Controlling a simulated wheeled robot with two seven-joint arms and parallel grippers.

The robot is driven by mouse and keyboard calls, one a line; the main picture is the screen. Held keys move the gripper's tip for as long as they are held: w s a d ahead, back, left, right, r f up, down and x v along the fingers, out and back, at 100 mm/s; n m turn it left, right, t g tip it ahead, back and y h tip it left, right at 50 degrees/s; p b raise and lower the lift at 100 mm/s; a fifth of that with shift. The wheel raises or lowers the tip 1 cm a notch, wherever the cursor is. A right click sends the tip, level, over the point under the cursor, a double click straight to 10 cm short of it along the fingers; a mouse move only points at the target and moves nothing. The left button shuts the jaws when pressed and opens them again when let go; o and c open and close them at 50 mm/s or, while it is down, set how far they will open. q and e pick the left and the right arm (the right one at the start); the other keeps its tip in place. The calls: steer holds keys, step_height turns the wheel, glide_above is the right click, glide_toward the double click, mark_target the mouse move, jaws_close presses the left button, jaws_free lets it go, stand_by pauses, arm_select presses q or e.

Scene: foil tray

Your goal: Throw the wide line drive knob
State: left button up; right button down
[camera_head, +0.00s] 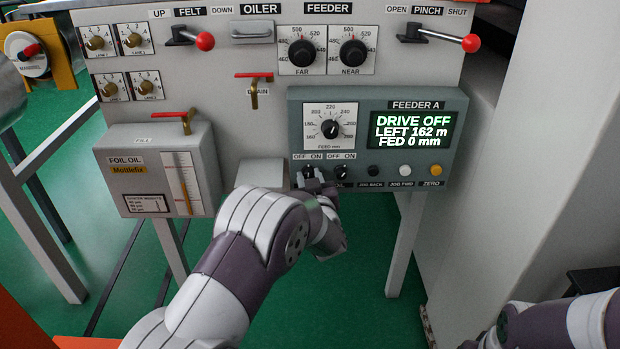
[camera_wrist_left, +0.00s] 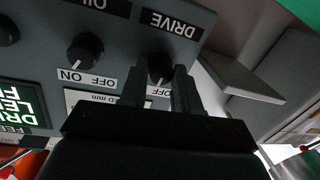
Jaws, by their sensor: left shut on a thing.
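The drive knob (camera_wrist_left: 158,66) is a round black knob under the DRIVE label, in the upper middle of the left wrist view, which shows the panel upside down. My left gripper (camera_wrist_left: 162,84) is shut on it, with a finger on either side hiding part of the knob and its OFF/ON marking. In the head view my left gripper (camera_head: 315,182) is at the left OFF/ON switch of the FEEDER A box (camera_head: 375,120), partly hidden by my wrist. The green display (camera_head: 413,131) reads DRIVE OFF, LEFT 162 m, FED 0 mm. My right gripper is not in view; only part of its arm shows at the lower right.
A second black OFF/ON knob (camera_head: 341,171) is close beside my gripper; it also shows in the left wrist view (camera_wrist_left: 85,50). Black, white and yellow buttons (camera_head: 435,170) are further right. The feed dial (camera_head: 330,128) is above. The foil oil tank (camera_head: 160,170) stands left.

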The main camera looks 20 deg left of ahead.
arm_select(q)
steer(key=n, duration=0.3)
steer(key=shift+a+n+h+b, duration=0.1)
steer(key=shift+n+h+b, duration=0.55)
steer(key=shift+n, duration=1.05)
steer(key=o, duration=1.1)
steer(key=shift+r, duration=0.1)
steer(key=shift+c, duration=0.2)
steer(key=shift+s, duration=0.1)
